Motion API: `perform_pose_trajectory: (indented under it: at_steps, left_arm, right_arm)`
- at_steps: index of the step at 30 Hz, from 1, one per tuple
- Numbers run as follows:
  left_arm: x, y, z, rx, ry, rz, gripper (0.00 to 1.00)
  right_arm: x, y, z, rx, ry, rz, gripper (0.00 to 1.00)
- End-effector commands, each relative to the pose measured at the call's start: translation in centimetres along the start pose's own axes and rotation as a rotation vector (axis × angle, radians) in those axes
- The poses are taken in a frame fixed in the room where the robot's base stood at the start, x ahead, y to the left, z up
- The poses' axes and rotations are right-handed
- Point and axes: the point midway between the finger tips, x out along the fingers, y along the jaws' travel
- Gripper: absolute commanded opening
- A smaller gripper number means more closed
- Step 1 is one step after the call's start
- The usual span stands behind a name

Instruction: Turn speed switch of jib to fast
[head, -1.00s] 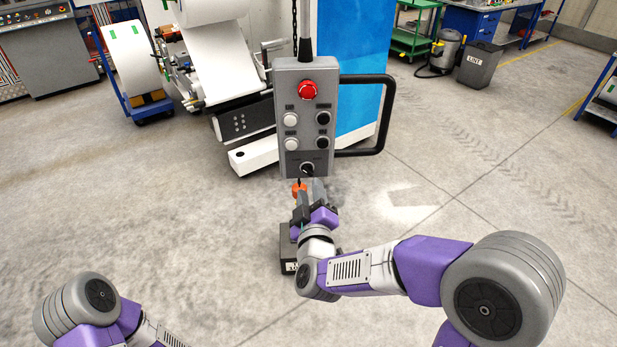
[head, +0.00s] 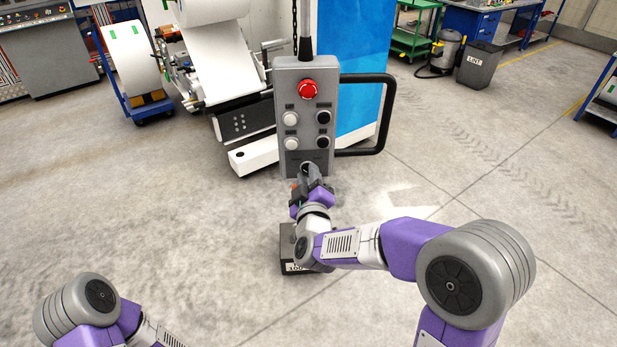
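The jib's grey control pendant (head: 306,139) hangs upright in the centre, with a red mushroom button (head: 307,89) at the top and two white and two black buttons below it. The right gripper's fingertips are at the switch, pointing at the pendant's face. I cannot tell whether they touch or grip the knob, nor which way it points. My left arm shows at the lower left; its gripper is out of view.
A black handle (head: 388,115) sticks out from the pendant's right side. A dark box (head: 297,262) with a label is below, behind my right wrist. A blue-and-white machine (head: 352,65) stands behind.

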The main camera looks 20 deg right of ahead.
Motion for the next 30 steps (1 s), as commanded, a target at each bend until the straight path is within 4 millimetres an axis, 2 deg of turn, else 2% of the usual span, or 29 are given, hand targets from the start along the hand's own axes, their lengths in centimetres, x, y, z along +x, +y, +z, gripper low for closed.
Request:
perform_pose_trajectory:
  at_steps: [8, 14, 30]
  left_arm:
    - [0.3, -0.1, 0.0, 0.000, 0.000, 0.000, 1.00]
    - [1.2, -0.4, -0.1, 0.000, 0.000, 0.000, 1.00]
    - [4.6, -1.7, -0.2, 0.000, 0.000, 0.000, 1.00]
  right_arm:
    - [0.0, 0.0, 0.1, 0.039, 0.001, 0.001, 0.00]
    - [0.0, -0.1, 0.1, 0.148, 0.000, 0.001, 0.00]
    - [0.0, -0.1, 0.2, 0.644, 0.002, 0.002, 0.00]
